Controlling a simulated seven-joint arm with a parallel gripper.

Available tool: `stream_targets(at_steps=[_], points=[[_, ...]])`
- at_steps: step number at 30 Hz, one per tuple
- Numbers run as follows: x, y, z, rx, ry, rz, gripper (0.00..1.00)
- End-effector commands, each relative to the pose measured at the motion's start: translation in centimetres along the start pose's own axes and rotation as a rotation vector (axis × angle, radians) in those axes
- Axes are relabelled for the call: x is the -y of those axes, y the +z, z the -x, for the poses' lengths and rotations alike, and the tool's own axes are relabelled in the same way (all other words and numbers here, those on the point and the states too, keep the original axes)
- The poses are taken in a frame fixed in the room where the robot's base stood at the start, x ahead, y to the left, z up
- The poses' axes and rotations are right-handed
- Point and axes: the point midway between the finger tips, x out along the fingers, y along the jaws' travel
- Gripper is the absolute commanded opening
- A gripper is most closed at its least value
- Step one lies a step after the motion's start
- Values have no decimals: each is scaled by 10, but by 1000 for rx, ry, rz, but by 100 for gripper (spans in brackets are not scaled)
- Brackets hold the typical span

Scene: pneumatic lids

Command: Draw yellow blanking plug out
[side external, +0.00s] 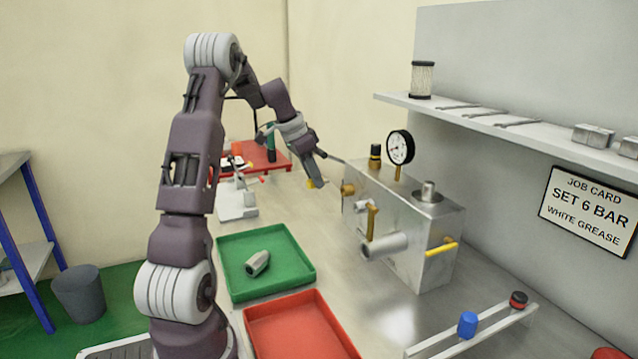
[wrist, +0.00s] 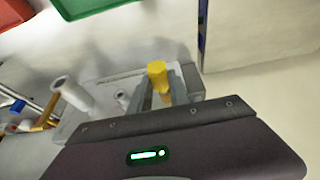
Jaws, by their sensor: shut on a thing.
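The yellow blanking plug (wrist: 157,72) sits between the two fingers of my gripper (wrist: 160,88) in the wrist view, and the gripper is shut on it. In the side view, a small yellow piece of the plug (side external: 311,183) shows beside the tip of my gripper (side external: 318,180). The grey metal block (side external: 395,225) stands to the right of it, with a gap of bench between them in the picture. The block (wrist: 95,115) also shows partly in the wrist view, behind the fingers. The port the plug belongs to is not clearly visible.
The block carries a gauge (side external: 400,147), a brass fitting (side external: 348,189), a grey pipe stub (side external: 384,246) and yellow levers (side external: 441,248). A green tray (side external: 290,285) holds a grey fitting (side external: 257,263). A red tray (side external: 300,335) lies in front, empty where visible.

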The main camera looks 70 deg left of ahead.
Motion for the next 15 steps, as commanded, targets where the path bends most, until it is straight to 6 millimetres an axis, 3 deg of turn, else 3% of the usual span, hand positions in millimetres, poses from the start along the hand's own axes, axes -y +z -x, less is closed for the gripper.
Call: stream_targets(at_steps=[15], points=[[0,8,41,0,-1,0,0]])
